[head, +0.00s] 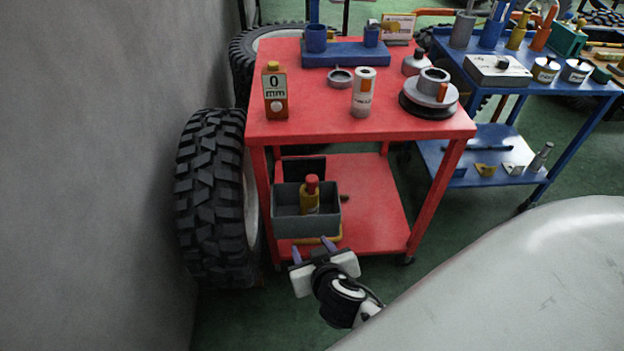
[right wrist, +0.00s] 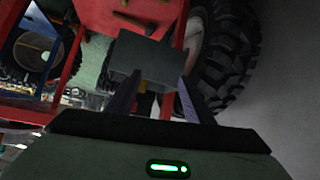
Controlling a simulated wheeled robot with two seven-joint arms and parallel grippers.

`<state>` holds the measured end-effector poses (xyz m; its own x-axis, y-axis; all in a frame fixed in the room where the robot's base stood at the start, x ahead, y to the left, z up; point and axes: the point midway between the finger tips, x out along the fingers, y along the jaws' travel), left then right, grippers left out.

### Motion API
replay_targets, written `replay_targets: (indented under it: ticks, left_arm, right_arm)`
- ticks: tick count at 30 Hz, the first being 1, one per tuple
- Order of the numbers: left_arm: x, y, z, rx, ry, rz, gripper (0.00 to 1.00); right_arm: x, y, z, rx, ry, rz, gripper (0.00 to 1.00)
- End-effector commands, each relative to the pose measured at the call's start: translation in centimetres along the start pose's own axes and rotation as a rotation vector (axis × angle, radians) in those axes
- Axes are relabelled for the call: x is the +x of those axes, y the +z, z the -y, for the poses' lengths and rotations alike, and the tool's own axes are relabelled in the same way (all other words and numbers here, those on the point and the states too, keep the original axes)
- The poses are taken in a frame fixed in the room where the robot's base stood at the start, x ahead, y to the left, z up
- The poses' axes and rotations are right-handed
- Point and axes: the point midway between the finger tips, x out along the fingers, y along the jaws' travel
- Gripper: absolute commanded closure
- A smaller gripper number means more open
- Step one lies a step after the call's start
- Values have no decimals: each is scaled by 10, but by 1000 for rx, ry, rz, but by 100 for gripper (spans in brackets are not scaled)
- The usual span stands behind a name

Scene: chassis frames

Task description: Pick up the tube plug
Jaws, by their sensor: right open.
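No thing in view is clearly marked as the tube plug, and I cannot tell which one it is. A small yellow piece (head: 318,240) shows at the front foot of a grey bin (head: 290,222) on the lower shelf of the red cart. A yellow object with a red cap (head: 310,198) stands upright in the bin. My right gripper (head: 312,249) is open in front of the bin, with its fingertips close to the yellow piece. In the right wrist view the bin (right wrist: 140,58) is ahead of the spread fingers. My left gripper is not in view.
The red cart top (head: 300,128) holds a bottle (head: 275,92), a white can (head: 363,92) and other parts. A large tyre (head: 212,195) stands close left of the cart, beside a grey wall. A blue cart (head: 435,165) is at the right. The lower shelf's right side is mostly clear.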

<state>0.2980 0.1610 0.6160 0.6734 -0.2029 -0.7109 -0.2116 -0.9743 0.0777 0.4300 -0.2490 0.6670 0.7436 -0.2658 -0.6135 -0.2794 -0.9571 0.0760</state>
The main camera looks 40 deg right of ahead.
Motion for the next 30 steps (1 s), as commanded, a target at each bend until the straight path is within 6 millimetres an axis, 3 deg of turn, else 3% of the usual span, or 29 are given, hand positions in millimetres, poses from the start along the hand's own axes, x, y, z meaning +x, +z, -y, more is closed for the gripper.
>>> replay_targets:
  ticks: [1,3,7,16,23,30]
  left_arm:
    - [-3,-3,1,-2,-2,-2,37]
    - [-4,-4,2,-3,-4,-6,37]
    - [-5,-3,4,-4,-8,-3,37]
    - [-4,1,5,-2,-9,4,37]
    - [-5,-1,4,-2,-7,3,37]
    - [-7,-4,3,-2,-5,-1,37]
  right_arm:
    - [3,-30,-9,40,55,-62,52]
    - [4,-59,-21,102,119,-139,52]
    - [3,-92,-34,177,182,-236,52]
    - [39,-108,-46,197,196,-262,52]
    - [56,-113,-49,198,194,-261,52]
    - [89,-123,-56,197,195,-259,52]
